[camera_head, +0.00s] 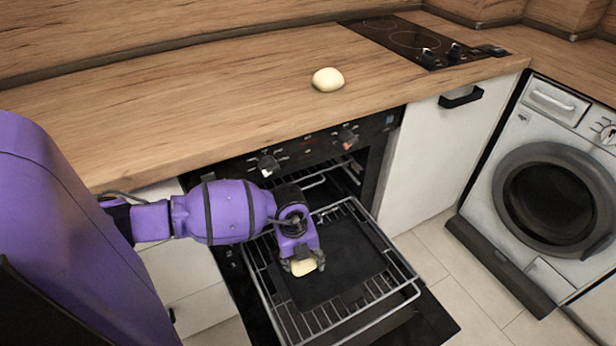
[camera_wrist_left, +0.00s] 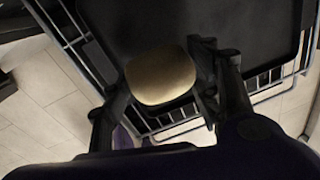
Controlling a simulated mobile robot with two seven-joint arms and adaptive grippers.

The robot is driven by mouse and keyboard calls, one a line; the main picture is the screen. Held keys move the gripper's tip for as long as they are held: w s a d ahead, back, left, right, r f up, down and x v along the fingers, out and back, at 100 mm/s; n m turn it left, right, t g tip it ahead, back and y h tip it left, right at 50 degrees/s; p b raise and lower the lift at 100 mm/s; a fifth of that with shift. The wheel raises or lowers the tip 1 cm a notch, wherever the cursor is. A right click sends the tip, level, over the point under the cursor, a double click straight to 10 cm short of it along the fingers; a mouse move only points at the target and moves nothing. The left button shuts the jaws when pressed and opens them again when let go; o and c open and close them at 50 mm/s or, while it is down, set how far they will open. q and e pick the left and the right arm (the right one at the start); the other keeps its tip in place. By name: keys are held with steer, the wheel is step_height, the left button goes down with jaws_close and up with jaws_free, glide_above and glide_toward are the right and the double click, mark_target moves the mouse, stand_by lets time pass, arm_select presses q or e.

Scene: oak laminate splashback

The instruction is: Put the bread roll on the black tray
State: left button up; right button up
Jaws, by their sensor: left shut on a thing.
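My left gripper (camera_head: 303,266) is shut on a pale bread roll (camera_head: 303,265), with the roll between its fingers over the left part of the black tray (camera_head: 345,262). In the left wrist view the roll (camera_wrist_left: 160,76) sits between the two dark fingers, with the tray (camera_wrist_left: 130,28) behind it. I cannot tell whether the roll touches the tray. The tray lies on a pulled-out wire oven rack (camera_head: 400,275). A second pale roll (camera_head: 328,79) lies on the wooden worktop. My right gripper is not in view.
The oven door (camera_head: 435,325) hangs open below the rack. The oven front with knobs (camera_head: 268,165) is just behind my left arm. A black hob (camera_head: 415,40) is at the back, and a washing machine (camera_head: 550,200) stands on the right. Much of the worktop is clear.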

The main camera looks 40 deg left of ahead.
mark_target(307, 265)
arm_select(q)
steer(key=shift+w+f, duration=0.85)
steer(key=shift+f, duration=0.1)
steer(key=shift+w+f+b, duration=0.1)
steer(key=shift+f+b, duration=0.45)
steer(key=shift+f, duration=1.15)
steer(key=o, duration=1.2)
steer(key=shift+f, duration=0.1)
